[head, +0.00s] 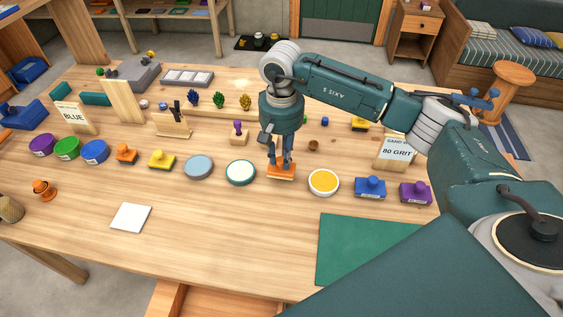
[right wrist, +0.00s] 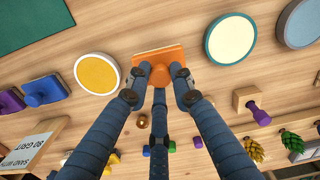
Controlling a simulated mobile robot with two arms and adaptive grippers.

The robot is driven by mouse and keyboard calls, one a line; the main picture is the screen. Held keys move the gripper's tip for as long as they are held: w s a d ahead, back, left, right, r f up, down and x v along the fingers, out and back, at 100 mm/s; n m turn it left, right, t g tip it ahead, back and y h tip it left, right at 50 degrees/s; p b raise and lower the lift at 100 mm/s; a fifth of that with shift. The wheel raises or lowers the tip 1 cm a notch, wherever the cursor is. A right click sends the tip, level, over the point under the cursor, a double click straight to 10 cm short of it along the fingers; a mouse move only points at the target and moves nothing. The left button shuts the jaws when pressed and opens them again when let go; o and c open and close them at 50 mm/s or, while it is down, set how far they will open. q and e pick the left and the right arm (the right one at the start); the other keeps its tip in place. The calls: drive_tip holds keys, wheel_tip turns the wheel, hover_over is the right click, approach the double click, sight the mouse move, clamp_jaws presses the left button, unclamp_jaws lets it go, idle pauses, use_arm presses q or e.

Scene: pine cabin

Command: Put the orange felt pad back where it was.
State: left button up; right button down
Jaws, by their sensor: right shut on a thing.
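The orange felt pad (head: 281,174) is a flat rectangle with a round orange knob on top; it also shows in the right wrist view (right wrist: 142,58). My right gripper (head: 280,160) points down and is shut on the pad's knob. The pad is level with or just above the table, between a green-rimmed cream disc (head: 240,173) on its left and a yellow disc (head: 323,183) on its right; I cannot tell whether it touches the wood. The fingers hide part of the knob. My left gripper is not in view.
In the same row are a grey-blue disc (head: 198,167), a yellow pad (head: 162,160), another orange pad (head: 126,153), a blue pad (head: 370,187) and a purple pad (head: 415,193). A green mat (head: 360,250) and a white square (head: 131,217) lie in front. The front middle is bare.

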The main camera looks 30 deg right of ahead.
sight(282, 159)
wheel_tip(282, 159, down, 3)
drive_tip(key=shift+s+r+p, duration=0.1)
drive_tip(key=shift+r+p, duration=0.05)
drive_tip(key=shift+p, duration=0.15)
drive_tip(key=shift+f, duration=0.4)
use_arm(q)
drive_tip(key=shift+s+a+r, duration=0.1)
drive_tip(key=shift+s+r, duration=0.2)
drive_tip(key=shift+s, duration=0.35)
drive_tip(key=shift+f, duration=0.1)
use_arm(e)
drive_tip(key=c, duration=1.9)
unclamp_jaws()
drive_tip(key=shift+f, duration=0.15)
drive_tip(key=shift+c, duration=0.2)
drive_tip(key=o, duration=0.4)
